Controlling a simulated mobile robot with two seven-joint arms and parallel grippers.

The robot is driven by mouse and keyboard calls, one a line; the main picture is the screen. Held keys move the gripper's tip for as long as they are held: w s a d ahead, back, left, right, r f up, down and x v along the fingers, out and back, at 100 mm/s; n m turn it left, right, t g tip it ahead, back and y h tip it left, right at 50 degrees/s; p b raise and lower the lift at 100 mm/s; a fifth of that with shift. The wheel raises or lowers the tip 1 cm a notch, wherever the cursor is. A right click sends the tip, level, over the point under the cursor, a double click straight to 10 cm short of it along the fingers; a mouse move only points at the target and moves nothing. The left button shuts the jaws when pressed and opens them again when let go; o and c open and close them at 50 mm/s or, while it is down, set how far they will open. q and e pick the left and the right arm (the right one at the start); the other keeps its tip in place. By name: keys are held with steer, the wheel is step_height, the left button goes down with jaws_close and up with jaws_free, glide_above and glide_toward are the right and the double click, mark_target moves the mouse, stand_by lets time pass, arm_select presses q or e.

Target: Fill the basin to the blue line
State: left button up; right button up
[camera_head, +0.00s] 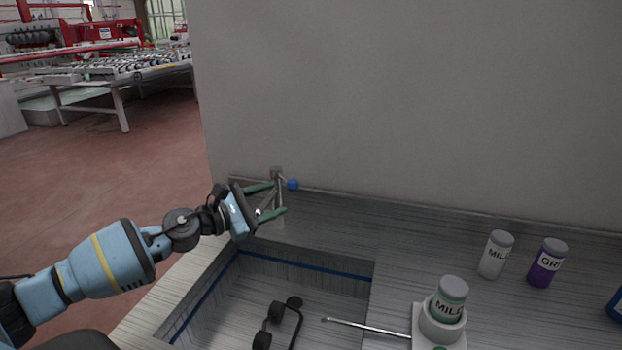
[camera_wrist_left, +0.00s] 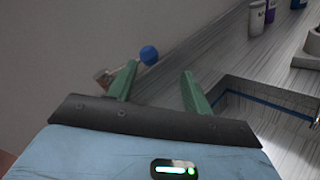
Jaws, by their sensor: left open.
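The basin (camera_head: 238,312) is sunk in the counter, with a blue line (camera_head: 305,266) along its inner walls. Its near part is cut off, and I cannot make out a water surface. A grey tap post (camera_head: 277,172) with a blue ball knob (camera_head: 292,184) stands behind the basin, by the wall. My left gripper (camera_head: 281,197) is open at the tap, its green fingers close to the post. In the left wrist view, the blue knob (camera_wrist_left: 149,55) shows beyond the fingertips, nearer the left finger; contact is unclear. The basin (camera_wrist_left: 268,112) lies to the right there. My right gripper is not seen.
A black wire-like item (camera_head: 276,312) lies in the basin. A thin metal rod (camera_head: 362,327) reaches over its right edge. A labelled bottle (camera_head: 450,296) in a white holder, a white bottle (camera_head: 496,254) and a purple bottle (camera_head: 547,262) stand right. A grey wall backs the counter.

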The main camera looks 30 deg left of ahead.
mark_target(287, 186)
arm_select(q)
steer(key=shift+w+a+r+n+t+y, duration=0.25)
steer(key=shift+a+r+n+t+y, duration=0.15)
steer(key=shift+a+r+n+y, duration=0.15)
steer(key=shift+w+d+p, duration=0.15)
steer(key=shift+w+p, duration=0.15)
steer(key=shift+w, duration=0.3)
steer(key=p+x, duration=0.1)
steer(key=x, duration=0.4)
steer(key=shift+d, duration=0.1)
steer(key=shift+w+d+f, duration=0.15)
steer(key=shift+w+d, duration=0.1)
steer(key=shift+w, duration=0.3)
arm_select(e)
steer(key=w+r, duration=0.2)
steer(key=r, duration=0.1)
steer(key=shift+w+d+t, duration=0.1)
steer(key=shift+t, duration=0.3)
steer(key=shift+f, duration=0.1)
arm_select(q)
jaws_close()
steer(key=shift+f, duration=0.15)
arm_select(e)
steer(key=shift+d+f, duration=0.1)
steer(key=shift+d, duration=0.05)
